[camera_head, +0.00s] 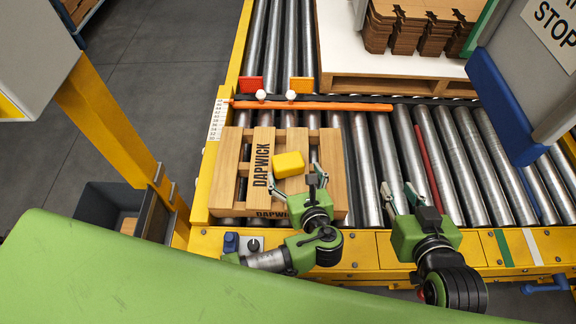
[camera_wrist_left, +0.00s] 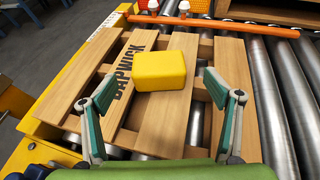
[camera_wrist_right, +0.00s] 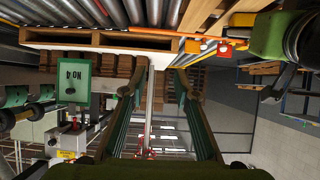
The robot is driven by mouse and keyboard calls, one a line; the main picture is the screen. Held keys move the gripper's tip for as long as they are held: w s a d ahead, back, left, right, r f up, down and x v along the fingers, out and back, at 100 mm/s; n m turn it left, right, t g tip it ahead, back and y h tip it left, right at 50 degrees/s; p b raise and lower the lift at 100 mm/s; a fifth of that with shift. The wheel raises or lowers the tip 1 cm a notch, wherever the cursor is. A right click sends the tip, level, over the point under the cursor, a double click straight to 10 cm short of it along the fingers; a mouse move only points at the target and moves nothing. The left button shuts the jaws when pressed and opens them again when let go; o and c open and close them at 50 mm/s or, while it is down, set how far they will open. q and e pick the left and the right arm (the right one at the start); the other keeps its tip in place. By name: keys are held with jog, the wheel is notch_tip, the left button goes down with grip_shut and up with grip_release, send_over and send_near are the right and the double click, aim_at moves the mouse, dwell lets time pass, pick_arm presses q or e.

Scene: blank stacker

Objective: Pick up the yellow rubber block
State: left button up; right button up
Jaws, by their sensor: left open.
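The yellow rubber block (camera_head: 288,164) lies on top of the wooden pallet (camera_head: 232,146) marked DAPWICK, beside the lettering. In the left wrist view the block (camera_wrist_left: 160,70) sits ahead of the fingers, near the middle. My left gripper (camera_head: 306,177) is open and empty, just to the right and near side of the block in the head view. Its fingers (camera_wrist_left: 163,112) spread wider than the block, and I see no contact. My right gripper (camera_head: 402,196) is over the rollers, right of the pallet and away from the block. Its fingers (camera_wrist_right: 156,82) stand apart with nothing between them.
The pallet rests on a roller conveyor (camera_head: 455,170) with yellow side rails. An orange bar (camera_head: 310,105) crosses behind the pallet. Another pallet (camera_head: 395,85) with stacked brown cardboard stands behind. A grey panel with a blue edge (camera_head: 505,105) hangs at right. A dark bin (camera_head: 98,205) is at left.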

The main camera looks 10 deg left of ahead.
aim_at(290, 166)
pick_arm(q)
jog(key=shift+x, duration=0.95)
jog(key=shift+b+x, duration=0.9)
jog(key=shift+x, duration=0.2)
jog(key=b+x, duration=0.1)
jog(key=x, duration=0.1)
jog(key=shift+w+a+f, duration=0.1)
jog(key=shift+w+a, duration=0.2)
jog(key=shift+a, duration=0.05)
pick_arm(e)
jog(key=w+a+r+t+y, duration=0.1)
jog(key=r+t, duration=0.3)
jog(key=r, duration=0.4)
jog(key=w+a+r+t+y, duration=0.1)
jog(key=w+a+r+t, duration=0.1)
jog(key=r+t, duration=0.2)
notch_tip(290, 166, up, 4)
jog(key=shift+w+f+y, duration=0.15)
jog(key=shift+w+y, duration=0.2)
jog(key=shift+y, duration=0.05)
pick_arm(q)
jog(key=shift+c, duration=0.4)
jog(key=c, duration=1.3)
jog(key=shift+c, duration=0.3)
